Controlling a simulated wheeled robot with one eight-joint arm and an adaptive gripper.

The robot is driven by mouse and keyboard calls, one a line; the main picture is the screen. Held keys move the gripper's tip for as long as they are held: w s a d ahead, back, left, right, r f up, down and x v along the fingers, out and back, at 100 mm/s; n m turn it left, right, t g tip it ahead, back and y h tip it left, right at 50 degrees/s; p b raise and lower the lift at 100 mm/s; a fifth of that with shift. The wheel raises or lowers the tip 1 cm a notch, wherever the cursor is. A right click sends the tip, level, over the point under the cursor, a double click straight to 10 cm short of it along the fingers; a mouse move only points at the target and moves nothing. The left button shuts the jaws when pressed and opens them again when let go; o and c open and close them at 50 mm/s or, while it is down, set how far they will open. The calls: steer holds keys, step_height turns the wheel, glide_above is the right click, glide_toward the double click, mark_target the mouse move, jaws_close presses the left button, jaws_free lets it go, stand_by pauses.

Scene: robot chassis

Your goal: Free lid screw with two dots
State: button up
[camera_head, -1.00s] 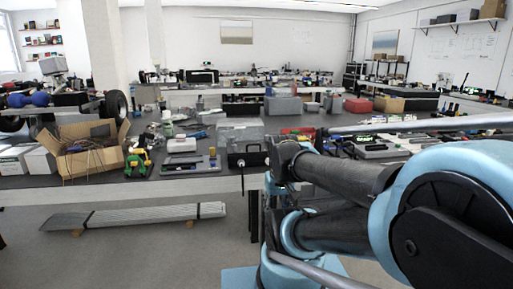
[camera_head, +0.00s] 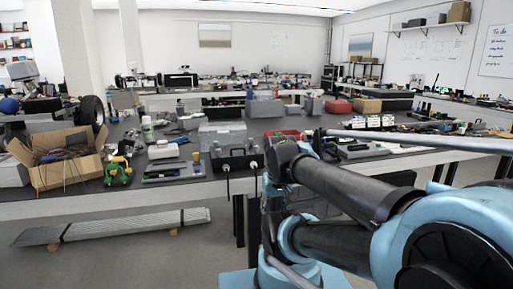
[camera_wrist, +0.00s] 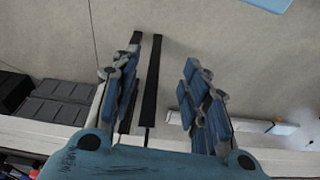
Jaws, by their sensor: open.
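No lid screw and no dots can be made out in any view. A dark box (camera_head: 231,160) stands at the front edge of the bench in the head view, with two dark rods with light tips at its front. I cannot tell whether it is the chassis. In the wrist view my gripper (camera_wrist: 161,85) is open, with its blue and grey fingers wide apart and nothing between them. It faces bare floor and two dark bars. My gripper's fingers cannot be made out in the head view, where my arm fills the right side.
The long bench (camera_head: 130,194) carries a cardboard box (camera_head: 66,165) of wires, a green and yellow object (camera_head: 118,172) and a grey tray (camera_head: 175,172). A bundle of metal strips (camera_head: 115,226) lies on the floor in front. The floor around it is clear.

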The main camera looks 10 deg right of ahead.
steer(key=w+r+m+g, duration=0.1)
steer(key=w+r+m, duration=0.5)
steer(key=w+r, duration=1)
step_height(320, 180, up, 14)
steer(key=f+m+g, duration=0.1)
steer(key=m, duration=0.7)
glide_above(256, 146)
steer(key=f, duration=1.6)
steer(key=shift+w+d+f, duration=0.1)
steer(key=shift+w+f, duration=0.1)
steer(key=shift+w, duration=0.05)
jaws_close()
